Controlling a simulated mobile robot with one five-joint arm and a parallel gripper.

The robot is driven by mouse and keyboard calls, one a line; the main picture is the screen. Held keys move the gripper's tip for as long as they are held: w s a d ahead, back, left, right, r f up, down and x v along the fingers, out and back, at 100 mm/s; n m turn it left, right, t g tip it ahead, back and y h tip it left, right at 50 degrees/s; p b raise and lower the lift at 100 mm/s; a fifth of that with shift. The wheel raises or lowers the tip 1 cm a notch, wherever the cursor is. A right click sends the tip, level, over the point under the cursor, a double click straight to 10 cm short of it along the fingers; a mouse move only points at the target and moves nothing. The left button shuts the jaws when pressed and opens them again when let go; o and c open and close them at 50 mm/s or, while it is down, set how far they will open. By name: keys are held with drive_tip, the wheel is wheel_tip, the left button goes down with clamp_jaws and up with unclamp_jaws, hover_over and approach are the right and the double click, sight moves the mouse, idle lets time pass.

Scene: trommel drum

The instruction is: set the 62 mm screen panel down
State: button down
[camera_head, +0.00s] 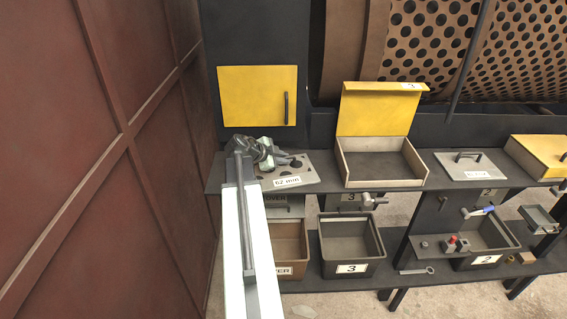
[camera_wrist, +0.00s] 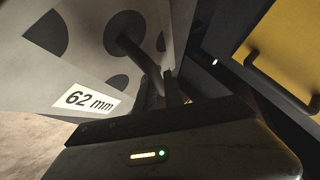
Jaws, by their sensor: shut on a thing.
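The 62 mm screen panel (camera_head: 305,177) is a grey plate with dark round holes and a white "62 mm" label, at the left end of the dark shelf (camera_head: 328,181) in the head view. My gripper (camera_head: 268,160) is at its left part, partly hidden by my arm. In the wrist view the panel (camera_wrist: 85,72) fills the upper left, and my gripper (camera_wrist: 168,92) is shut on its dark bar handle (camera_wrist: 132,48). The panel looks roughly level. I cannot tell whether its underside touches the shelf.
Right of the panel stands an open box (camera_head: 382,182) with a raised yellow lid (camera_head: 375,112). Another handled plate (camera_head: 490,169) lies farther right. A yellow door (camera_head: 257,95) is behind, and a red-brown wall (camera_head: 100,160) is close on the left. Bins (camera_head: 352,268) stand below.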

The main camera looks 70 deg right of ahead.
drive_tip(key=shift+w+d, duration=0.3)
drive_tip(key=shift+d, duration=0.3)
drive_tip(key=c, duration=1.4)
unclamp_jaws()
drive_tip(key=shift+o, duration=0.2)
drive_tip(key=p+v, duration=0.4)
drive_tip(key=v, duration=0.3)
drive_tip(key=shift+s+r+p, duration=0.1)
drive_tip(key=shift+r+p, duration=0.1)
drive_tip(key=shift+p, duration=0.1)
drive_tip(key=shift+a+r, duration=0.1)
drive_tip(key=shift+a, duration=0.2)
